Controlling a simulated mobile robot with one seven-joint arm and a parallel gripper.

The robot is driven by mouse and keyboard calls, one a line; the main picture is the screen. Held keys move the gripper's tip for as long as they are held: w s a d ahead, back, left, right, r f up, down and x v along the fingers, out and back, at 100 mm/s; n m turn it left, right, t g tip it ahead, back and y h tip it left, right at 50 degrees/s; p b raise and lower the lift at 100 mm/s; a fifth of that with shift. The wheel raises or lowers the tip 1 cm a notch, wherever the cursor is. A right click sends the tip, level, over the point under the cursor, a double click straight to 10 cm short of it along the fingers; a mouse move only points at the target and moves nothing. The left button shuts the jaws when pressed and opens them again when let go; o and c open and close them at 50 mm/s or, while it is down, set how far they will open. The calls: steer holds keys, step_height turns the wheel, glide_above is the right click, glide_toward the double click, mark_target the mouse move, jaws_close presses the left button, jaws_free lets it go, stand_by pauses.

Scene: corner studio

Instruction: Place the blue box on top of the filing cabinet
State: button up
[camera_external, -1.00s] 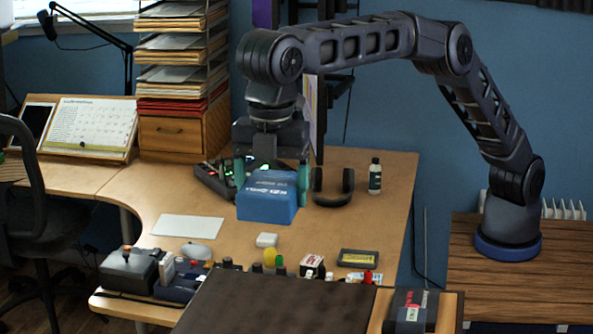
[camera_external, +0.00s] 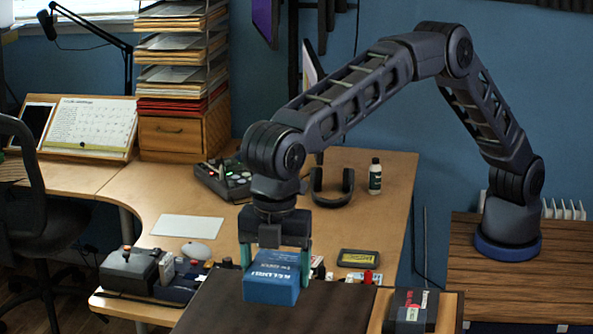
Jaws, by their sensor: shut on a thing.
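The blue box (camera_external: 272,277) has white lettering and hangs in my gripper (camera_external: 275,255), whose two teal fingers are shut on its sides. The box shows against a dark brown top (camera_external: 215,305) at the bottom of the view. I cannot tell whether the box touches that surface or is just above it. This dark top may be the filing cabinet, but its front is out of view, so I cannot be sure.
A small dark device (camera_external: 408,312) stands on wood right of the dark top. On the desk are headphones (camera_external: 332,188), a bottle (camera_external: 375,176) and a mixer (camera_external: 222,178).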

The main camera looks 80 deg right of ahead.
mark_target(272, 283)
steer(key=shift+f, duration=2.6)
steer(key=shift+f, duration=0.1)
steer(key=o, duration=1.3)
steer(key=shift+f, duration=0.1)
step_height(272, 283, up, 12)
steer(key=shift+r, duration=0.15)
